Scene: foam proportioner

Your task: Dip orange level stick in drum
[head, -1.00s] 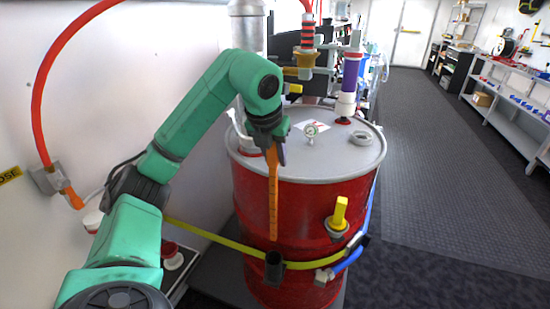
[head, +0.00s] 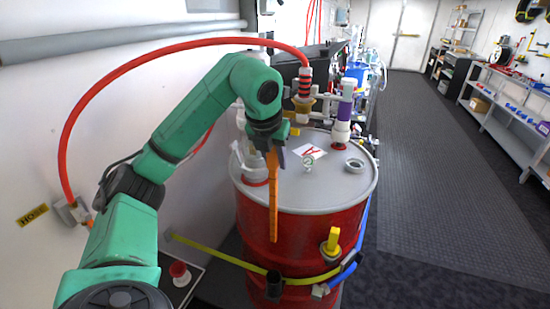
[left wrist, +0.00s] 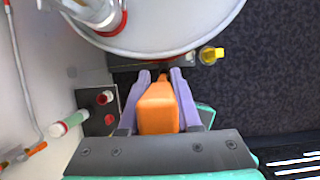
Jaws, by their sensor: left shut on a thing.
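The orange level stick (head: 273,205) hangs upright from my left gripper (head: 275,152), in front of the drum's near side in the head view. My left gripper is shut on its top end. In the left wrist view the thick orange end of the stick (left wrist: 158,108) lies between the two purple-grey fingers (left wrist: 160,78). The red drum (head: 325,228) has a grey lid (head: 310,192) with a small raised ring (head: 355,165) at its right. Whether the ring is open inside is hard to tell. My right gripper is out of view.
A black tube holder (head: 273,284) sits on the yellow strap (head: 220,256) below the stick. A yellow-handled valve (head: 332,242) sticks out of the drum. A gauge (head: 309,161), a purple-banded pipe (head: 344,113) and a red hose (head: 150,65) stand around the lid. The aisle at right is clear.

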